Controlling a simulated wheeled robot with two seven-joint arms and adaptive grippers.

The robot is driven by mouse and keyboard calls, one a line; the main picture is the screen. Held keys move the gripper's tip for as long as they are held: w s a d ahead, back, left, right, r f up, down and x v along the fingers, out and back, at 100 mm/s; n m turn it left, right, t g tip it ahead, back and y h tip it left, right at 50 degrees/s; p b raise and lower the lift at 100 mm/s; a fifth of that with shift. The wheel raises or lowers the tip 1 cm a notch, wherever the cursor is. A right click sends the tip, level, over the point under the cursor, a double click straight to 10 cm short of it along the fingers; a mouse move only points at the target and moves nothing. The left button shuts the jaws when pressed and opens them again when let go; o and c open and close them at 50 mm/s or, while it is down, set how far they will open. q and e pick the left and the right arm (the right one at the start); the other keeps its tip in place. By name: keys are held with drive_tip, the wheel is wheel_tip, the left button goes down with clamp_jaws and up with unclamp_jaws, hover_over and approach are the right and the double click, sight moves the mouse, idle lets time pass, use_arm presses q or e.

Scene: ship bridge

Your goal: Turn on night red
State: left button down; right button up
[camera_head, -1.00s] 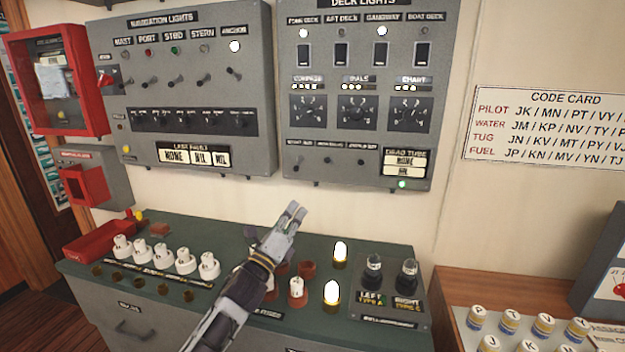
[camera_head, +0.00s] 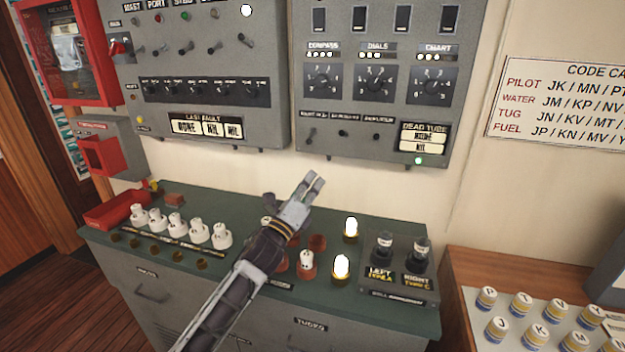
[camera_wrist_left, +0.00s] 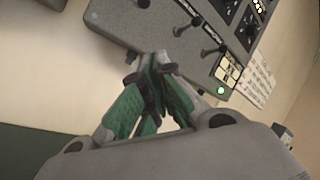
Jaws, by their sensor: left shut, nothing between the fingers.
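The grey deck lights panel (camera_head: 350,140) hangs on the wall. Its bottom row has three small toggle switches under small labels. The leftmost label seems to read night red, but it is blurred; its toggle (camera_head: 311,134) has a dark lever tilted down. My left gripper (camera_head: 315,180) is shut and empty, just below the panel's lower edge and apart from the toggles. In the left wrist view, the gripper (camera_wrist_left: 160,65) points at the panel underside, with toggle levers (camera_wrist_left: 183,30) just beyond the fingertips. My right gripper is out of view.
A green-topped cabinet (camera_head: 400,312) below holds white fuses, lit lamps (camera_head: 351,228) and two dark knobs. The navigation lights panel (camera_head: 215,104) is at left, beside red boxes (camera_head: 75,50). A code card (camera_head: 560,105) hangs at right above lettered pegs.

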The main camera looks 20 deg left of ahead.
sight(311, 136)
use_arm(q)
drive_tip(key=p+x, duration=0.1)
drive_tip(key=x, duration=0.8)
drive_tip(key=shift+r, duration=0.15)
drive_tip(key=shift+s+a+r+p, duration=0.2)
drive_tip(key=shift+a+r+p, duration=0.1)
drive_tip(key=shift+a, duration=0.25)
drive_tip(key=shift+s+a+r+p, duration=0.2)
drive_tip(key=shift+s+a+r, duration=0.05)
drive_tip(key=shift+a, duration=0.35)
drive_tip(key=shift+s+a+r, duration=0.15)
drive_tip(key=shift+a+r, duration=0.1)
drive_tip(key=shift+a, duration=0.25)
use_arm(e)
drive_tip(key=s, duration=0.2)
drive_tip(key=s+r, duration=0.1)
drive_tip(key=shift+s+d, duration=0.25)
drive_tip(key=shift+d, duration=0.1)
